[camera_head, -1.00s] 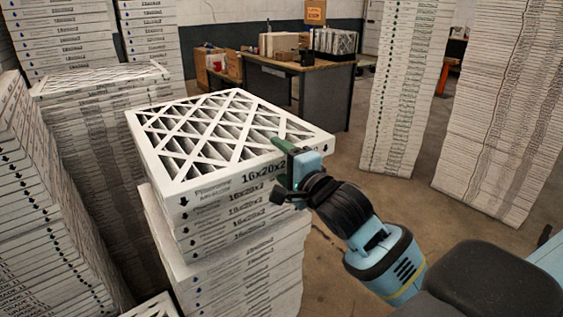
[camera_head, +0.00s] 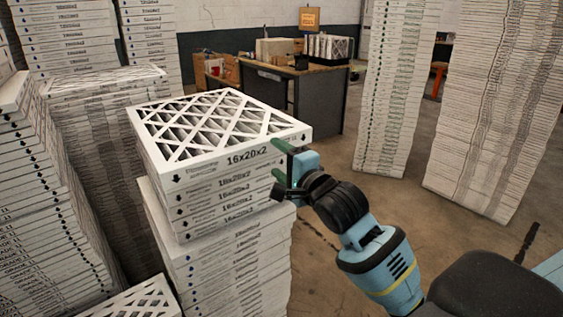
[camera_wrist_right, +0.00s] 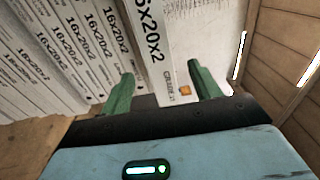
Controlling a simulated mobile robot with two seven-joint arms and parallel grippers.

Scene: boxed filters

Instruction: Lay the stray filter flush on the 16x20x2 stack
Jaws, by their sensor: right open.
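The stray filter (camera_head: 215,122), a white-framed pleated panel with a lattice face, lies face up on top of the 16x20x2 stack (camera_head: 222,207). Its right end appears to jut a little past the filters beneath; the far edges are hidden. My right gripper (camera_head: 282,162) is at the stack's near right side, one green finger above the other. In the right wrist view the open fingers (camera_wrist_right: 162,90) stand on either side of the stray filter's printed edge (camera_wrist_right: 155,45), with the stack's edges (camera_wrist_right: 75,50) to the left. Contact cannot be told. My left gripper is out of view.
Tall filter stacks stand close at left (camera_head: 35,200) and behind left (camera_head: 110,130). More stacks (camera_head: 395,90) rise at back right. A desk (camera_head: 315,95) with boxes is behind.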

